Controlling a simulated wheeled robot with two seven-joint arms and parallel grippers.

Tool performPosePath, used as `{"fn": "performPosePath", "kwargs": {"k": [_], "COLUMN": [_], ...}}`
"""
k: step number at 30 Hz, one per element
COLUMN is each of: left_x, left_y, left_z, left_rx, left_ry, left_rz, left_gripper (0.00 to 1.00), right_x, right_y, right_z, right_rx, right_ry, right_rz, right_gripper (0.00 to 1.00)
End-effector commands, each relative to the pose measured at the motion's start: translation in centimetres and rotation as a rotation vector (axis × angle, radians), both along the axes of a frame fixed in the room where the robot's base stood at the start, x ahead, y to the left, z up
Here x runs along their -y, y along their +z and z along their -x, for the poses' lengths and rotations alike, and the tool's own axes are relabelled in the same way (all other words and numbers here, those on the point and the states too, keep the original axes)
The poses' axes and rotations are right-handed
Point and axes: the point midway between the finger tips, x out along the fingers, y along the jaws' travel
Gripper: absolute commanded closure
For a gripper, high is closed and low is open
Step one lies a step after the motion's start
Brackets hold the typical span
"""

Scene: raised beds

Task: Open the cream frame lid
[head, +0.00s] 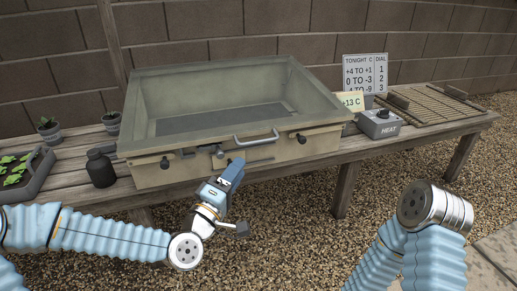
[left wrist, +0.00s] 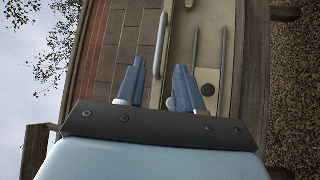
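The cream frame (head: 150,172) is a box on the wooden bench. Its grey-green lid (head: 140,105) appears to lie down on the box, with a dark floor visible inside the rim. A silver bar handle (head: 256,140) sits at the lid's front edge, and it also shows in the left wrist view (left wrist: 161,45). My left gripper (head: 233,172) is in front of the box, below the handle. In the left wrist view its two fingers (left wrist: 158,85) are apart with nothing between them, and the handle lies beyond the tips. My right gripper is out of view.
A grey HEAT box (head: 381,123), a +13 C card (head: 351,101) and a slatted rack (head: 430,103) stand right of the frame. A dark bottle (head: 101,168), small pots (head: 48,132) and a planter (head: 35,180) stand left. Dark knobs (head: 301,138) stick out from the front.

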Motion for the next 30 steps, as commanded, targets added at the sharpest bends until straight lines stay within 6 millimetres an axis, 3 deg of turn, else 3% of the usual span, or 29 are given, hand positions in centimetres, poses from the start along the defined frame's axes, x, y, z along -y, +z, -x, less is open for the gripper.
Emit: {"fn": "performPosePath", "kwargs": {"k": [9, 15, 28, 30], "left_x": [3.4, 4.9, 5.4, 5.4], "left_y": [1.5, 2.2, 2.4, 2.4], "left_z": [-6.3, -9.0, -10.0, -10.0], "left_rx": [-0.001, -0.003, -0.004, -0.004], "left_ry": [-0.001, -0.002, -0.001, -0.001], "left_rz": [0.0, -0.002, -0.005, -0.005], "left_gripper": [0.64, 0.64, 0.64, 0.75], "right_x": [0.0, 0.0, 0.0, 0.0], "right_y": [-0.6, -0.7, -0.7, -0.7], "right_z": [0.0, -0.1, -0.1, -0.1], "right_rx": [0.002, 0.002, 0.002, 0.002], "right_ry": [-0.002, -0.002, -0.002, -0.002], "right_rz": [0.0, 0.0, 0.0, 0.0], "right_gripper": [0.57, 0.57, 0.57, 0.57]}}
